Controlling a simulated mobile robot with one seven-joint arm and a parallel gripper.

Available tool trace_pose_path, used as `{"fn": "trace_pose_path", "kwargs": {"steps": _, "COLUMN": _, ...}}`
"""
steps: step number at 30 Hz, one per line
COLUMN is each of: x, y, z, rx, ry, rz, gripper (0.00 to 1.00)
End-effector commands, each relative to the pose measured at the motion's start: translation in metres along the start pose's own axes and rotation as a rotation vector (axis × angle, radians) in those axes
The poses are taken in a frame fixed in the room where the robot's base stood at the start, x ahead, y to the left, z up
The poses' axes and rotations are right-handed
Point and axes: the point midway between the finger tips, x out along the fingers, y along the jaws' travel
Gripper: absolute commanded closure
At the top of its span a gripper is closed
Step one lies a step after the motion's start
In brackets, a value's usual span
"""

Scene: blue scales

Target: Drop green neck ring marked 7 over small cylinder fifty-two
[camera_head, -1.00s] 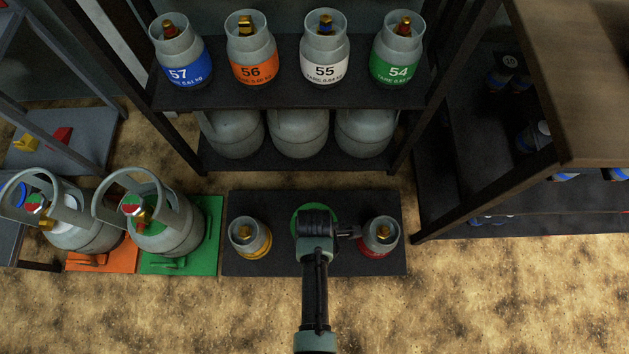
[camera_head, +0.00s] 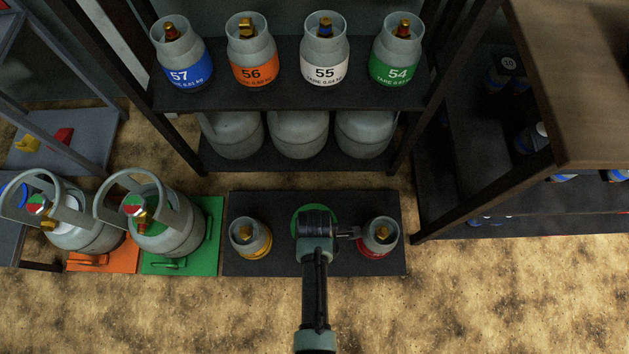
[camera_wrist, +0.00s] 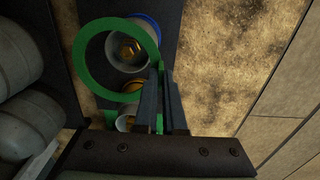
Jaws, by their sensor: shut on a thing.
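My gripper (camera_wrist: 166,100) is shut on the edge of a green ring (camera_wrist: 83,72), which also shows as a green arc beneath the wrist in the head view (camera_head: 297,219). Through the ring's hole, the wrist view shows a small grey cylinder with a blue band (camera_wrist: 146,68) and a brass valve. The cylinder sits toward the upper right of the hole. The ring looks closer to the camera than the cylinder, but I cannot tell the gap. The ring's mark and this cylinder's number are not readable. In the head view my wrist hides the cylinder.
On the dark mat (camera_head: 345,262), a yellow-banded cylinder (camera_head: 249,238) stands left and a red-banded one (camera_head: 379,238) right of my gripper. Large grey cylinders stand on orange (camera_head: 98,261) and green mats (camera_head: 212,228) at left. A shelf (camera_head: 290,90) stands behind. Floor in front is clear.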

Motion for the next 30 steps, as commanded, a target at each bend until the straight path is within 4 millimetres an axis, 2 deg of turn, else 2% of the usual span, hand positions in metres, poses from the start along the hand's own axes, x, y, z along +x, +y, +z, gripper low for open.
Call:
{"fn": "trace_pose_path", "kwargs": {"steps": 22, "x": -0.0012, "y": 0.0004, "z": 0.0000, "rx": 0.000, "ry": 0.000, "rz": 0.000, "gripper": 1.00}}
{"fn": "trace_pose_path", "kwargs": {"steps": 30, "x": 0.0046, "y": 0.0003, "z": 0.0000, "rx": 0.000, "ry": 0.000, "rz": 0.000, "gripper": 1.00}}
